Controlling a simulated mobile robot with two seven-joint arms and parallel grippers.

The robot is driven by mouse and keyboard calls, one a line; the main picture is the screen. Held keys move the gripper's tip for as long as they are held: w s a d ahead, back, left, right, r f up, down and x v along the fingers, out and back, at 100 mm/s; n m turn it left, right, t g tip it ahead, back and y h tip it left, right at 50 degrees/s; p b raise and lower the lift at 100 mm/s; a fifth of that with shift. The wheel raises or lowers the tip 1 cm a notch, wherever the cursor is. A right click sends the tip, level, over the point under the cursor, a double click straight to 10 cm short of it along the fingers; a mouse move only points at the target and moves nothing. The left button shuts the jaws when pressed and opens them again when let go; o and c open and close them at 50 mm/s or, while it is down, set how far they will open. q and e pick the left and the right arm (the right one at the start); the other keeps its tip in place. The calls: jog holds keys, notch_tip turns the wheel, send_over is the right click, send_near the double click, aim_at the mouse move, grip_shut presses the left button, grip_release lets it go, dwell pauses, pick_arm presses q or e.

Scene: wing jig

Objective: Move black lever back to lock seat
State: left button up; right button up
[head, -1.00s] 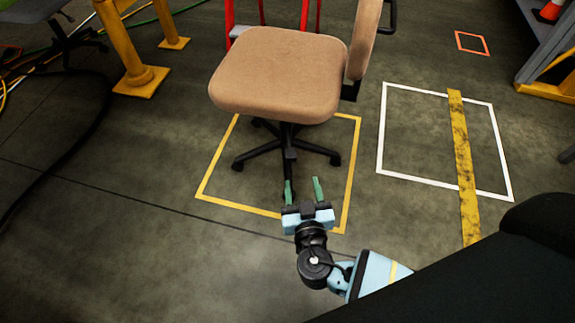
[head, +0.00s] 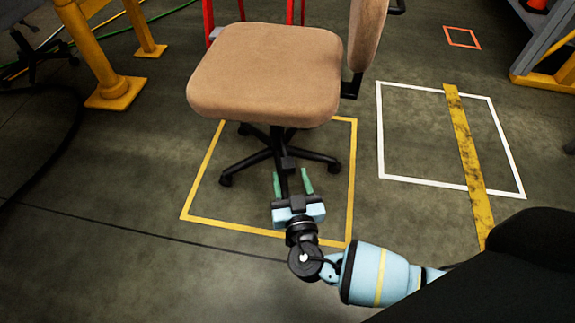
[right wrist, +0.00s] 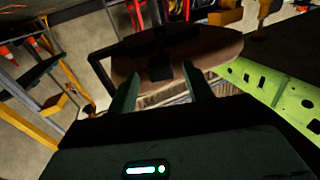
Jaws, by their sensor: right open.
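An office chair with a tan seat (head: 265,72) stands on a black wheeled base (head: 283,158) inside a yellow floor square. Its tan backrest (head: 367,33) rises at the right, on a black bracket (head: 351,86). I cannot make out the black lever for certain; the seat hides its own underside in the head view. My right gripper (head: 292,181) is open and empty, low in front of the chair, its green fingers pointing toward the base. The right wrist view shows the seat (right wrist: 215,43) beyond the open fingers, with dark parts around it. My left gripper is not in view.
A yellow post (head: 92,55) stands at the left and a red frame (head: 208,15) behind the chair. A white floor square (head: 380,125) crossed by a worn yellow stripe (head: 463,140) lies clear at the right. A yellow-footed grey rack (head: 540,60) stands at the far right.

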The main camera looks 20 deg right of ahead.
aim_at(289, 172)
jog(key=shift+b+x, duration=0.35)
jog(key=shift+x, duration=1.8)
grip_shut()
